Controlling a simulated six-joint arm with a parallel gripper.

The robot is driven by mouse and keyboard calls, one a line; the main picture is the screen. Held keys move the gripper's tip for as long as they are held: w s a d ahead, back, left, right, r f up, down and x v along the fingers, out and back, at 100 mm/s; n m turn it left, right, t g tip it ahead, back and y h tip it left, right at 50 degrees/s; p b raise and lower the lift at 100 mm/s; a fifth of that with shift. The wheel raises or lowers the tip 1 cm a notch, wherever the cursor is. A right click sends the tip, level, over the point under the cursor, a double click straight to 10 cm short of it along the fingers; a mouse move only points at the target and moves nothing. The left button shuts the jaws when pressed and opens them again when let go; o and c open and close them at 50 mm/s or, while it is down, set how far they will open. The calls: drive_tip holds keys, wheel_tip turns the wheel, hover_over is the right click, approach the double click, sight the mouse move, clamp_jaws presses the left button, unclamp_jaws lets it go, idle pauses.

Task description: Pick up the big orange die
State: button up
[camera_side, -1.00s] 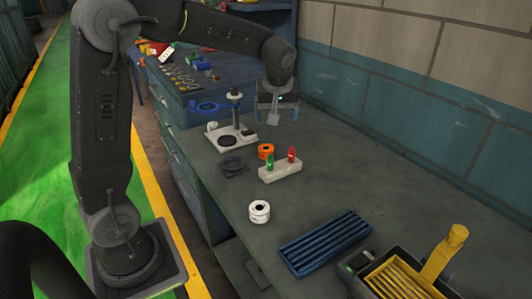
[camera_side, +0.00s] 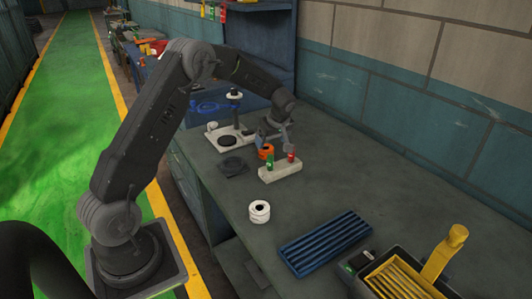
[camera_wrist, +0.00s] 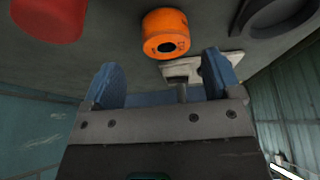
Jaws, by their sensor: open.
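The big orange die (camera_side: 266,152) is a short orange cylinder with a dark hole, standing on the grey bench just behind the pale block. In the wrist view the orange die (camera_wrist: 165,33) is ahead of the fingertips, roughly midway between them. My gripper (camera_side: 270,142) is low, close to the die, and partly overlaps it in the side view. In the wrist view my gripper (camera_wrist: 160,82) has its two blue fingers spread with nothing between them. I cannot tell from the side view whether a finger touches the die.
A pale block (camera_side: 282,172) holding a green peg (camera_side: 269,160) and a red peg (camera_side: 291,157) stands close in front. A dark ring (camera_side: 232,166) and a white-based stand (camera_side: 232,135) are to the left. A white die (camera_side: 260,211) and blue tray (camera_side: 325,240) are nearer.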

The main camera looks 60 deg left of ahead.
sight(266, 148)
drive_tip(key=shift+s+x, duration=0.15)
drive_tip(key=shift+x, duration=1.25)
drive_tip(key=shift+s+x, duration=0.2)
drive_tip(key=shift+x, duration=1.15)
drive_tip(key=shift+a, duration=0.15)
drive_tip(key=c, duration=1.3)
drive_tip(key=shift+r, duration=0.15)
drive_tip(key=shift+c, duration=0.5)
drive_tip(key=shift+r, duration=0.1)
